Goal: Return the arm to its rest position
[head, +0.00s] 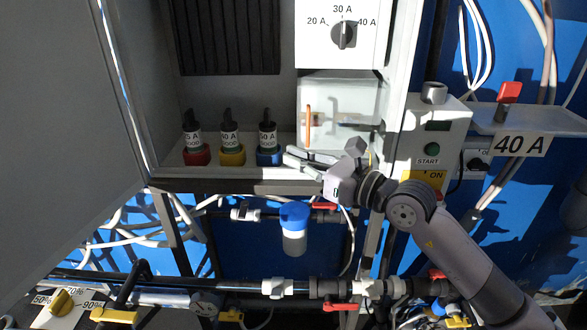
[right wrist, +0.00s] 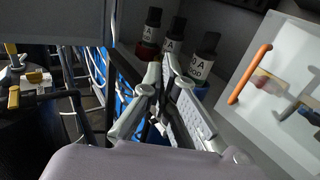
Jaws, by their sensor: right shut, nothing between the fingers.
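My right gripper (head: 297,160) is shut and empty in the head view. It is in front of the cabinet's lower shelf edge, just right of the blue-based fuse (head: 268,137) and below the clear-covered box with an orange handle (head: 308,126). In the right wrist view its fingers (right wrist: 164,72) come together near the picture's middle, with nothing between them. My right arm reaches in from the lower right. My left gripper does not show in either view.
Red-based (head: 194,140) and yellow-based (head: 230,138) fuses stand on the shelf. A cabinet door (head: 60,130) fills the left. Right are a START button box (head: 430,145) and a red-handled switch (head: 509,95).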

